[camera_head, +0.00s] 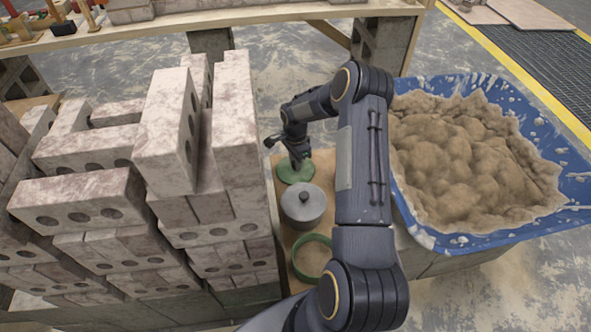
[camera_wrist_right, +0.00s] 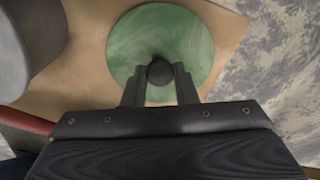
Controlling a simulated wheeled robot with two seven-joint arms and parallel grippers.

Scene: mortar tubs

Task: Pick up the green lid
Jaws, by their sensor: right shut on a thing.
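The green lid (camera_head: 295,172) is a round disc at the far end of a wooden board, beyond a grey lidded pot. In the right wrist view the green lid (camera_wrist_right: 190,45) has a dark round knob (camera_wrist_right: 160,71) at its middle. My right gripper (camera_head: 297,163) is over the lid. In the right wrist view its two fingers (camera_wrist_right: 160,75) are shut on the knob from both sides. I cannot tell whether the lid is lifted off the board. My left gripper is not in view.
The grey pot (camera_head: 304,206) stands near the lid, with a green ring-shaped tub (camera_head: 312,257) nearer me. Stacked bricks (camera_head: 160,130) rise close on the left.

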